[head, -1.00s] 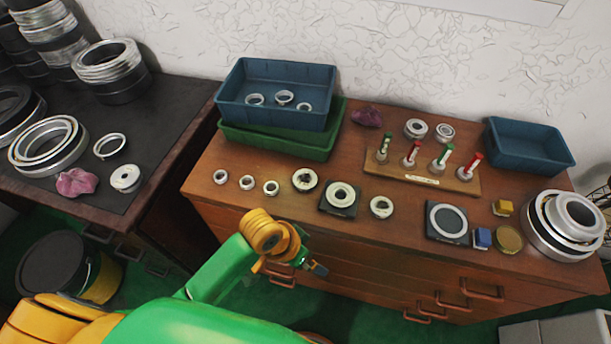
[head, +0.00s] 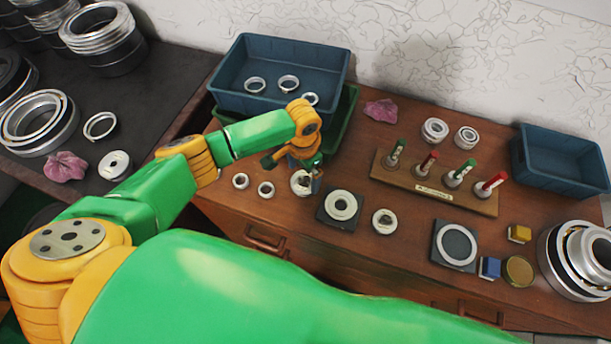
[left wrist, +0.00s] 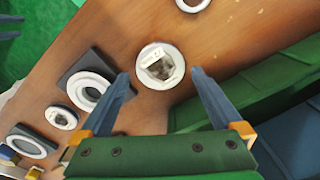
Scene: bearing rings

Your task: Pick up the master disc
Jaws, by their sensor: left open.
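A round pale disc (head: 299,187) with a dark centre lies on the wooden bench, partly hidden by my left gripper; I take it as the master disc, though no readable label confirms this. In the left wrist view this disc (left wrist: 145,78) has a light rim and a pale, blocky piece with a dark patch at its middle. My left gripper (head: 293,167) is above it. In the left wrist view the left gripper (left wrist: 161,74) is open, its two fingers apart on either side of the disc, holding nothing.
Rings on dark square pads (head: 325,217) (head: 441,255) and a loose ring (head: 384,222) lie to the right. Small rings (head: 240,181) lie to the left. A blue bin (head: 240,100) over a green tray (head: 347,107) stands behind. A peg rack (head: 430,191) stands back right.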

